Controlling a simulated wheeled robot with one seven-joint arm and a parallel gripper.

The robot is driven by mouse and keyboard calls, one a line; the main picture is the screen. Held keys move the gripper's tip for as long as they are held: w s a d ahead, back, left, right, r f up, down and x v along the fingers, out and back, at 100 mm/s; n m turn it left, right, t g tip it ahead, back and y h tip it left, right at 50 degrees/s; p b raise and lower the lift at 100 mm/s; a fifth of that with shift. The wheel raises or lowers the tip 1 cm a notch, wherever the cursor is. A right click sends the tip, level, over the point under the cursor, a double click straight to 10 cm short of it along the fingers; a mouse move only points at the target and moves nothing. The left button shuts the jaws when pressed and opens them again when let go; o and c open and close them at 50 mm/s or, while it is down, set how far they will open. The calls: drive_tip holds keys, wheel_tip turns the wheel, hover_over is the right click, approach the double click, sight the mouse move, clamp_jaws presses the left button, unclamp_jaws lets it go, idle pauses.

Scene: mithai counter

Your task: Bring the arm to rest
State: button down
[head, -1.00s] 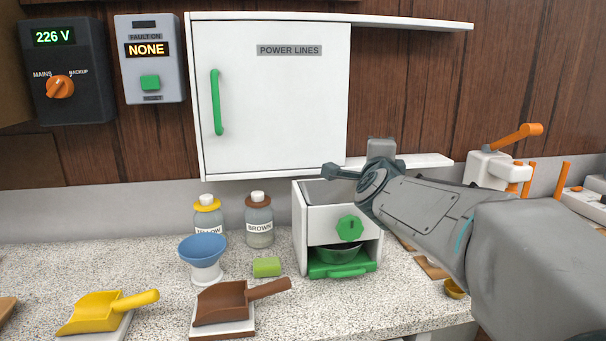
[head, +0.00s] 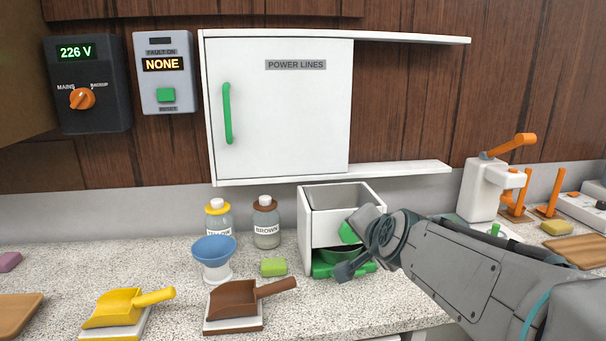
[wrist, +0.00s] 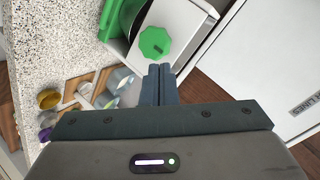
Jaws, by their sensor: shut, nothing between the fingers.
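My gripper (head: 352,244) is in front of the white box-shaped machine (head: 316,237) on the counter and covers part of it in the head view. In the wrist view its two fingers (wrist: 160,84) are together with nothing between them. The machine's green knob (wrist: 155,41) shows just beyond the fingertips, apart from them as far as I can tell. In the head view the gripper hides much of the knob and part of the green tray below.
A white cabinet (head: 280,108) marked POWER LINES hangs above. A blue funnel (head: 213,250), brown scoop (head: 240,292), yellow scoop (head: 115,307), green sponge (head: 273,267) and two bottles stand left. A white press with an orange lever (head: 482,188) stands right.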

drive_tip(key=s+d+f+n+g+p, duration=0.1)
drive_tip(key=s+f+n+g, duration=0.2)
drive_tip(key=s, duration=0.4)
drive_tip(key=s+d+f+n+g+h+p, duration=0.1)
drive_tip(key=s+f+n+g, duration=0.2)
drive_tip(key=s, duration=0.4)
drive_tip(key=s+d+f+n+g+p, duration=0.1)
drive_tip(key=s+f+n+g+p, duration=0.1)
drive_tip(key=s, duration=0.5)
wheel_tip(320, 180, down, 2)
drive_tip(key=shift+s+d+f+n+g, duration=0.15)
drive_tip(key=shift+f+n+g, duration=0.05)
drive_tip(key=shift+n+g, duration=0.45)
